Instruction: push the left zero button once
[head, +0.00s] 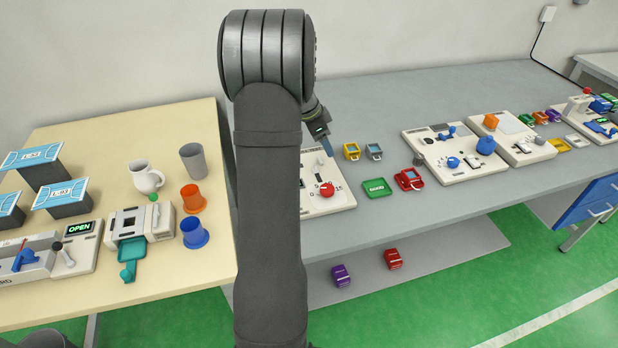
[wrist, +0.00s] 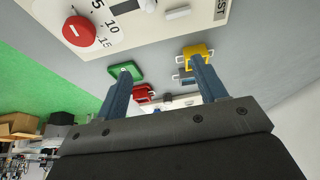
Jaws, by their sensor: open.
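My gripper (head: 327,147) is above the near left end of the grey bench, over the far right part of a cream panel (head: 333,201) with a red knob (head: 326,189). In the wrist view my gripper (wrist: 161,70) has its two blue-grey fingers apart with nothing between them. That view shows the red knob (wrist: 79,31) beside a dial marked 5, 10, 15, and a pale bar-shaped part (wrist: 177,13) near letters ending in "EST". I cannot read a zero label on any button. My arm hides part of the panel in the head view.
A yellow clip-like holder (head: 351,151), a green tray (head: 377,188) and a red holder (head: 409,180) lie right of the panel. Another cream panel (head: 480,172) with blue parts stands further right. A wooden table (head: 190,270) with cups and devices is at left.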

